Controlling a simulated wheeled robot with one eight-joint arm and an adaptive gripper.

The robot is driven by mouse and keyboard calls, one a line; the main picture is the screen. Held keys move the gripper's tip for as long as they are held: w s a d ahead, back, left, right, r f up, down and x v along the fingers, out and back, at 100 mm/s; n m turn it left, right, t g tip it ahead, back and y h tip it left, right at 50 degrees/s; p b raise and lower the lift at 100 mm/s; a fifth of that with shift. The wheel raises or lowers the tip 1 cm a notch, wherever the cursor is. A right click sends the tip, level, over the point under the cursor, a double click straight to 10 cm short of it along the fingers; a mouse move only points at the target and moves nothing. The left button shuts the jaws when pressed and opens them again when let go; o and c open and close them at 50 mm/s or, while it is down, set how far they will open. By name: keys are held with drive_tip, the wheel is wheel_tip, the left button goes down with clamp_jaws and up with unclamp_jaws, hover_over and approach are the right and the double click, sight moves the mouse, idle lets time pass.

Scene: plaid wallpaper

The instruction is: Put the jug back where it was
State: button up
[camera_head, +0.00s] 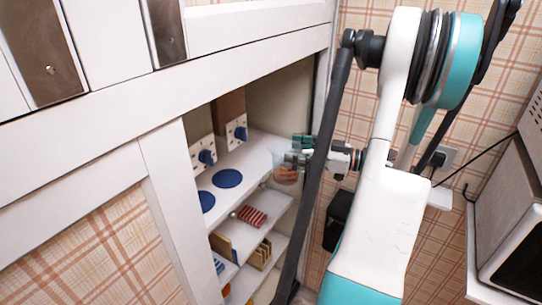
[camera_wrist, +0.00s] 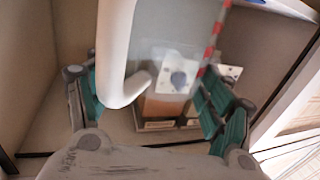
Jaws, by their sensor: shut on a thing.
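The jug (camera_head: 287,168) is see-through, with a reddish-orange patch low on it in the head view. It is at the right end of the upper visible shelf. In the wrist view its thick white handle (camera_wrist: 118,50) fills the upper middle, with the clear body to its right and a red-and-white striped strip there. My gripper (camera_head: 299,150) is shut on the jug, reaching in from the right. Its teal-padded fingers (camera_wrist: 152,108) show on both sides of the jug in the wrist view. Whether the jug's base touches the shelf cannot be told.
The cupboard's upper shelf (camera_head: 243,160) holds blue discs (camera_head: 227,178) and two white boxes with blue knobs (camera_head: 237,132). A red striped item (camera_head: 250,216) lies on the shelf below. The cupboard's white frame (camera_head: 165,185) is left of the opening. A dark box (camera_head: 338,218) is right of the cupboard.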

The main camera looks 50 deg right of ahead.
sight(296, 146)
drive_tip(key=d+m+h, duration=0.1)
drive_tip(key=s+d+r+m+h, duration=0.1)
drive_tip(key=h, duration=0.1)
drive_tip(key=d+r+t+h, duration=0.1)
drive_tip(key=shift+s+d+r+m+h+p, duration=0.1)
drive_tip(key=shift+s+d+m+h+p, duration=0.05)
drive_tip(key=shift+s+m+h+p, duration=0.2)
drive_tip(key=w+a+f+b, duration=0.1)
drive_tip(key=w+f+b, duration=0.2)
drive_tip(key=w, duration=1.4)
drive_tip(key=shift+w+f+b, duration=0.2)
drive_tip(key=shift+w+b, duration=0.15)
drive_tip(key=shift+b, duration=0.35)
drive_tip(key=shift+f+m, duration=0.15)
drive_tip(key=shift+m, duration=0.1)
drive_tip(key=o, duration=1.6)
drive_tip(key=shift+o, duration=0.2)
drive_tip(key=s, duration=0.4)
drive_tip(key=s+p, duration=0.1)
drive_tip(key=s, duration=0.3)
drive_tip(key=s+d+p, duration=0.1)
drive_tip(key=s, duration=0.3)
drive_tip(key=shift+r, duration=0.2)
